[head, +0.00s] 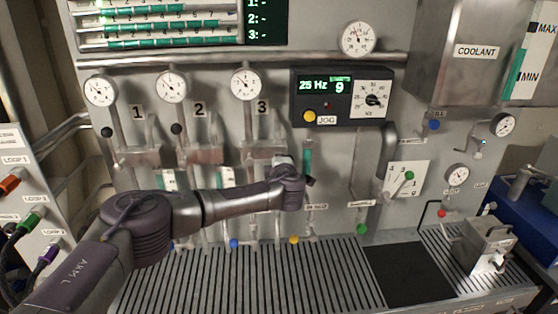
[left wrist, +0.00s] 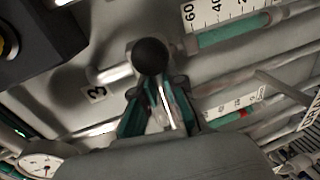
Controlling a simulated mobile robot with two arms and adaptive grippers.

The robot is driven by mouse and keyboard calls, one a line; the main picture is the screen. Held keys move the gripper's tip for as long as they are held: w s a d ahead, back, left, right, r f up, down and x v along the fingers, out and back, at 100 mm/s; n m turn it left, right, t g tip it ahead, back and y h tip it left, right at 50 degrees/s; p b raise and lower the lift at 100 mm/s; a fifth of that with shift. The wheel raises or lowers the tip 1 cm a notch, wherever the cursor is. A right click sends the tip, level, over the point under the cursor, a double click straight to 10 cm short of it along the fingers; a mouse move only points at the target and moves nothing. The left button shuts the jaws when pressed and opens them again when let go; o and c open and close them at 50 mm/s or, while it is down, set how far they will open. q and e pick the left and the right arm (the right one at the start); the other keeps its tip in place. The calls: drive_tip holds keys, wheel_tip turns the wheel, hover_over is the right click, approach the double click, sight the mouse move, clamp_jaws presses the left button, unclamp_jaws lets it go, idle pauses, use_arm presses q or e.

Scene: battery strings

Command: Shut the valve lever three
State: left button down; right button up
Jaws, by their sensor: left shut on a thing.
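In the left wrist view a round black knob (left wrist: 150,56) sits at the tips of my left gripper (left wrist: 158,92), whose teal-padded fingers close around the lever under it. A plate marked 3 (left wrist: 96,93) is beside it. In the head view my left gripper (head: 291,168) is to the right of and below the number 3 label (head: 261,107), and it hides the knob of lever three. The black knobs of lever one (head: 106,132) and lever two (head: 176,129) stand to the left, each beside its pipe. My right gripper is not in view.
A row of gauges (head: 246,84) runs above the valves. A control box with a dial (head: 341,97) is up and right of the gripper. A slatted grate (head: 200,285) lies below, with a metal clamp-like block (head: 484,245) at its right. A coolant tank (head: 470,60) is upper right.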

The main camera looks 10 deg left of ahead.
use_arm(q)
drive_tip(key=shift+d, duration=0.25)
drive_tip(key=c, duration=1.3)
unclamp_jaws()
drive_tip(key=shift+d, duration=0.1)
drive_tip(key=shift+o, duration=0.4)
drive_tip(key=shift+w+d+f, duration=0.1)
drive_tip(key=shift+w+d, duration=0.15)
drive_tip(key=shift+d, duration=0.05)
drive_tip(key=v, duration=1.2)
